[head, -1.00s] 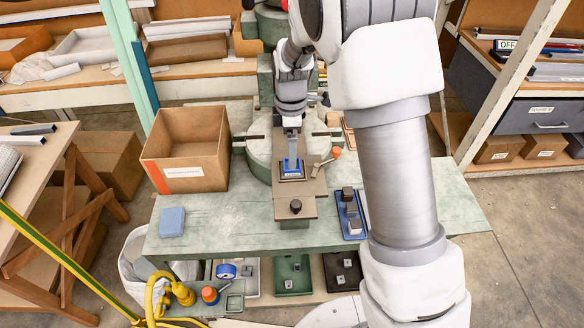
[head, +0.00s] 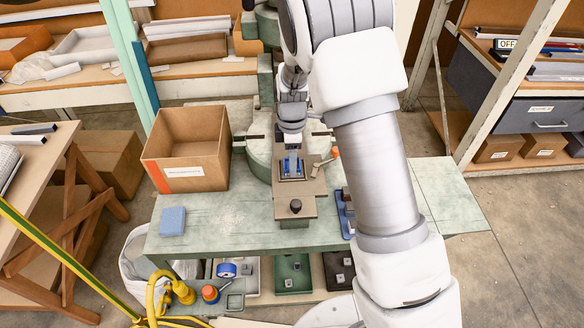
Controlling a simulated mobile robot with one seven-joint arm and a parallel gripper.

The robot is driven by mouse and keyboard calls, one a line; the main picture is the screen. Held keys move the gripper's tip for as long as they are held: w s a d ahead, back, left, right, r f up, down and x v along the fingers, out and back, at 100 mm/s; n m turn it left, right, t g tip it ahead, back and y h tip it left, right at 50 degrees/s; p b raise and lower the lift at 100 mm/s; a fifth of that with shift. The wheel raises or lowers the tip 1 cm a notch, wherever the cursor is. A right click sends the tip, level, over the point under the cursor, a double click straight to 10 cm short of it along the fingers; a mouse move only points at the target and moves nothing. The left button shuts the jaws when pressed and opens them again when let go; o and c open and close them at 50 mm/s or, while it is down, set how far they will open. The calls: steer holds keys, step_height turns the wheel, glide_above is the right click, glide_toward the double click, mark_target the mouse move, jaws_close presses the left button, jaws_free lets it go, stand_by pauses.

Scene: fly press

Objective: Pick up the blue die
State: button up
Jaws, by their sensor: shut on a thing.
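The blue die (head: 287,169) sits at the far part of a grey-brown slide plate (head: 295,205) on the green press bench. My gripper (head: 292,166) points down from above and is shut on the die. The fingers cover much of it, so only its blue edges show. I cannot tell whether the die is lifted off the plate.
An open cardboard box (head: 188,155) stands left of the press. A blue block (head: 172,221) lies at the bench's front left. A blue tray (head: 345,213) is partly hidden behind my arm. A dark knob (head: 295,206) stands on the plate's near end.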

jaws_close()
steer(key=shift+r, duration=0.1)
